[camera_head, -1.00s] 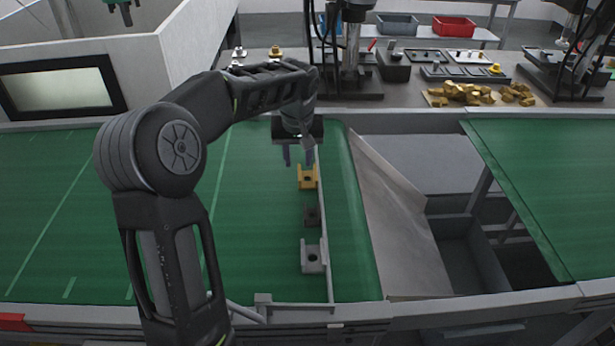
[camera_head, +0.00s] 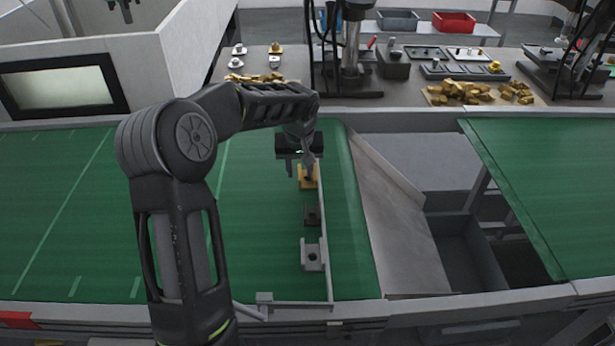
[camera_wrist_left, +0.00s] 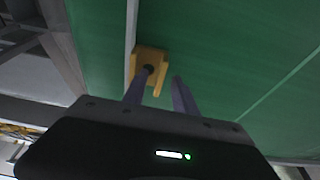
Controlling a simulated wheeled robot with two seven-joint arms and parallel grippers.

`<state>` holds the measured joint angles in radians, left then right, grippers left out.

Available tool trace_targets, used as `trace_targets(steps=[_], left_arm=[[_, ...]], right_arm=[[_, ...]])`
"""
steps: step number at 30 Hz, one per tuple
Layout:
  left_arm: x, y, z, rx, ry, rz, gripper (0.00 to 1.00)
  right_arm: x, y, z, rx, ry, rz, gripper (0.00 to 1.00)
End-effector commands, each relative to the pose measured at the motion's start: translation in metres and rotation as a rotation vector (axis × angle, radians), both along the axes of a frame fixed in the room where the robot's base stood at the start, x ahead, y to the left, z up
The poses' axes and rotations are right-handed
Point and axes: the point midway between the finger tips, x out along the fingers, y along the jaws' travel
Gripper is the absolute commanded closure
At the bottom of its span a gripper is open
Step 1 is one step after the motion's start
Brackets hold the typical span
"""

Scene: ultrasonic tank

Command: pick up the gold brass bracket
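The gold brass bracket (camera_head: 308,177) lies on the green conveyor belt, against a thin metal rail, at the far end of a short row of brackets. In the left wrist view the bracket (camera_wrist_left: 149,66) sits just beyond my fingertips, nearer the left finger. My left gripper (camera_head: 298,170) is above and beside the bracket; in the wrist view its two fingers (camera_wrist_left: 156,84) stand apart with nothing held between them. Whether a finger touches the bracket cannot be told. My right gripper is not in view.
A dark brown bracket (camera_head: 312,215) and a grey bracket (camera_head: 312,256) lie nearer along the rail (camera_head: 324,225). A grey chute (camera_head: 400,220) slopes off to the right. A bench behind holds a pile of brass parts (camera_head: 465,92). The belt's left side is clear.

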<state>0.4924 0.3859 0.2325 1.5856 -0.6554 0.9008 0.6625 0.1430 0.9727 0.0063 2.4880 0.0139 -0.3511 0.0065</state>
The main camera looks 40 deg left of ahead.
Motion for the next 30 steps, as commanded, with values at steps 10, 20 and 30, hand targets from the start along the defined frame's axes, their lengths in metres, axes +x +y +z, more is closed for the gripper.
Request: trace_targets(steps=[10,20,30], left_arm=[[-0.0001,0.0001,0.0004,0.0,0.0,0.0,0.76],[0.0,0.0,0.0004,0.0,0.0,0.0,1.0],[0.0,0.0,0.0004,0.0,0.0,0.0,1.0]], right_arm=[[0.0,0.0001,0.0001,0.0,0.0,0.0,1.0],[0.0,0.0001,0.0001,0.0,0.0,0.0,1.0],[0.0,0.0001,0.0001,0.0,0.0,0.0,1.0]])
